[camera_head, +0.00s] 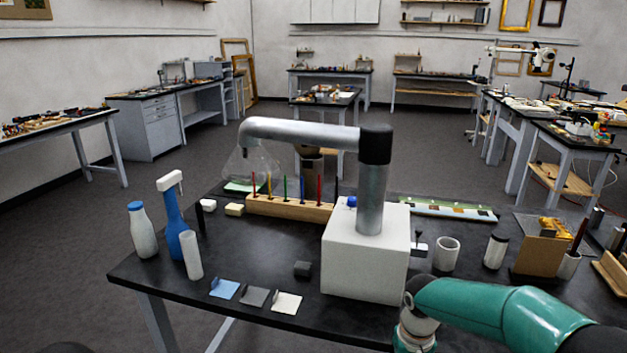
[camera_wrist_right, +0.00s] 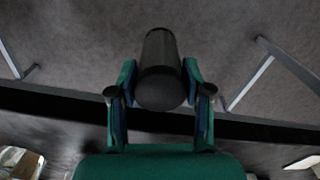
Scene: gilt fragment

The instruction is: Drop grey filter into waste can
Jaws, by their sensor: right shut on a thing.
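In the head view a flat dark grey piece with a raised tab (camera_head: 255,297) lies on the black table (camera_head: 235,322), between a blue piece (camera_head: 224,289) and a cream piece (camera_head: 286,303). It looks like the grey filter. A dark round container (camera_head: 312,168) shows behind the rack, partly hidden; I cannot tell whether it is the waste can. In the right wrist view my right gripper (camera_wrist_right: 160,88) is shut on a dark cylinder (camera_wrist_right: 161,62), whose identity is unclear. My left gripper is not in view.
A white block (camera_head: 365,262) carries a grey bent pipe (camera_head: 300,133) over the table. A wooden rack (camera_head: 288,208) holds several coloured sticks. Bottles (camera_head: 142,230) stand at the left. A dark block (camera_head: 302,269) lies behind the flat pieces. Cups and jars (camera_head: 446,254) stand at the right.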

